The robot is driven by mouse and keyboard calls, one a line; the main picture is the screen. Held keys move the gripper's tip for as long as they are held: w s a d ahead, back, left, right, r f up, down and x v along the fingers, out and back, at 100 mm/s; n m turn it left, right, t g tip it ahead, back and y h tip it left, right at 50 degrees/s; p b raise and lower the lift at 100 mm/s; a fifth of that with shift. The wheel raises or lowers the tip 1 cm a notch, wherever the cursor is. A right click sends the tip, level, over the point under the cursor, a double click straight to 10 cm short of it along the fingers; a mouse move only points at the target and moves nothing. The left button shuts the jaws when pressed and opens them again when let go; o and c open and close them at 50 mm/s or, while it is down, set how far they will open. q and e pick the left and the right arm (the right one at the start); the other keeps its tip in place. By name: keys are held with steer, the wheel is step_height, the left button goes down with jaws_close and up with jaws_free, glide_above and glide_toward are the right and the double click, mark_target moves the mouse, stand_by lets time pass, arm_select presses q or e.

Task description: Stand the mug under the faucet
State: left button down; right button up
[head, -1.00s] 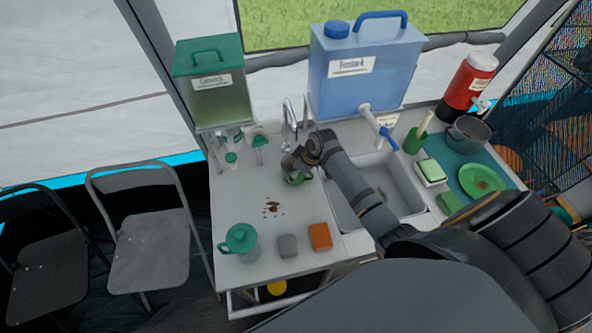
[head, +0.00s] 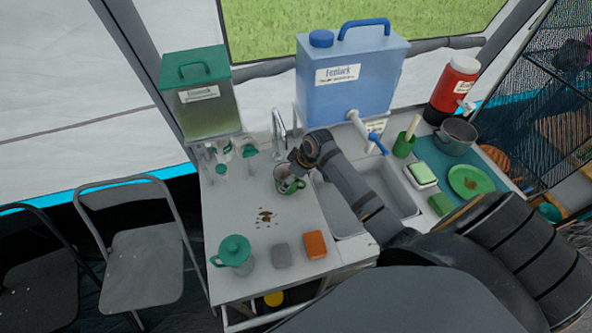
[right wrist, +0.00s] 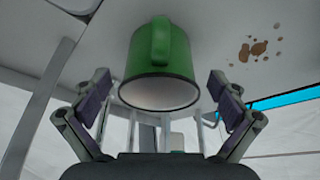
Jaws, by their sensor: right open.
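The green mug (head: 290,186) stands upright on the white counter, left of the sink. The silver faucet (head: 279,126) rises behind it; I cannot tell whether its spout is right above the mug. My right gripper (head: 292,172) is at the mug and partly hides it. In the right wrist view the picture is upside down: the mug (right wrist: 160,60) lies between the two spread fingers (right wrist: 160,85), with a gap on each side and its handle facing the camera. The right gripper is open. My left gripper is not in view.
The sink (head: 345,210) lies right of the mug. A blue water container (head: 350,85) with a tap stands behind. A lidded pitcher (head: 234,253), grey sponge (head: 282,255) and orange block (head: 315,245) are in front. Brown stains (head: 265,216) mark the counter.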

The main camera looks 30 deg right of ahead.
steer(key=v, duration=0.7)
steer(key=shift+s+d+r, duration=0.1)
steer(key=shift+d+r, duration=0.05)
steer(key=shift+s+r, duration=0.15)
steer(key=shift+r, duration=0.35)
